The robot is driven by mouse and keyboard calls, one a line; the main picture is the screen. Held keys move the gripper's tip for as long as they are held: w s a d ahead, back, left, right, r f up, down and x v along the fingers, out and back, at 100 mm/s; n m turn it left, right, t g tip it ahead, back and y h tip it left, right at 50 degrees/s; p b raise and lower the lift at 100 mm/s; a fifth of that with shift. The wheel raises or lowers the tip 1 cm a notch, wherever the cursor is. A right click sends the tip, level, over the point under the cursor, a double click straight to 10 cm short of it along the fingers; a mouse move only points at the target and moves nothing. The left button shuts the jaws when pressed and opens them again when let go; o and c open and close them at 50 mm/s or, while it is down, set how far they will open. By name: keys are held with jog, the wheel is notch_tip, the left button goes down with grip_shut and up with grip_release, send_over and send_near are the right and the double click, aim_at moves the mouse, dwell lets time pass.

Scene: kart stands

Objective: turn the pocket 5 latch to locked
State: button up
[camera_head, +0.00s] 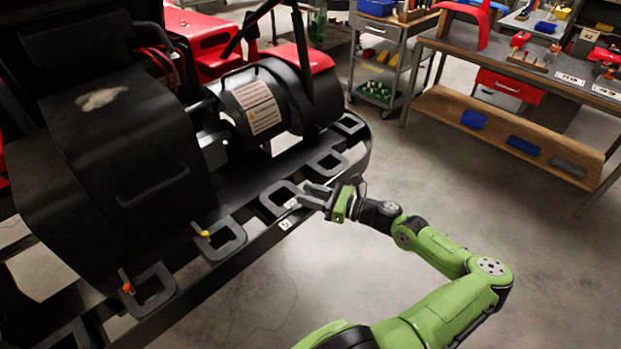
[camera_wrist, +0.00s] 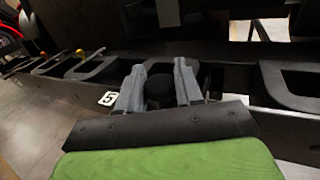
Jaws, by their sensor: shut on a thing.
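My gripper (camera_head: 313,194) is at the black rail along the kart's side, beside the pocket 5 frame (camera_head: 270,207). In the wrist view its two grey fingers (camera_wrist: 158,88) are closed around a dark rounded piece (camera_wrist: 159,92), which seems to be the pocket 5 latch. The fingers hide most of the latch, so I cannot tell which way it points. A white label with a 5 (camera_wrist: 107,98) sits on the rail just left of the fingers.
Neighbouring pockets on the rail carry a yellow-tipped latch (camera_head: 205,234) and an orange-tipped latch (camera_head: 127,288). The black kart body (camera_head: 130,150) rises behind the rail. A grey trolley (camera_head: 378,65) and a workbench (camera_head: 470,50) stand beyond. The floor at right is clear.

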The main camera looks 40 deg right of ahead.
jog(key=m+h+p, duration=0.1)
jog(key=h+p, duration=0.1)
jog(key=r+m+t+h+p, duration=0.1)
jog(key=m+h+p, duration=0.1)
jog(key=shift+a+r+p, duration=0.1)
jog(key=shift+r+p, duration=0.05)
jog(key=shift+p, duration=0.2)
jog(key=m+h+p, duration=0.1)
jog(key=h, duration=0.1)
jog(key=m+h+p, duration=0.1)
jog(key=h+p, duration=0.1)
jog(key=shift+f+m+t+h, duration=0.2)
jog(key=shift+m+t+h, duration=0.1)
jog(key=m+h, duration=0.2)
jog(key=h, duration=0.1)
jog(key=shift+f+m+h, duration=0.2)
jog(key=shift+m+h, duration=0.1)
jog(key=shift+m+g+h, duration=0.4)
jog(key=shift+g+h, duration=0.1)
jog(key=shift+h, duration=0.3)
jog(key=shift+r+h, duration=0.1)
jog(key=shift+h, duration=0.2)
jog(key=o, duration=0.9)
jog(key=shift+o, duration=0.3)
jog(key=shift+f, duration=0.2)
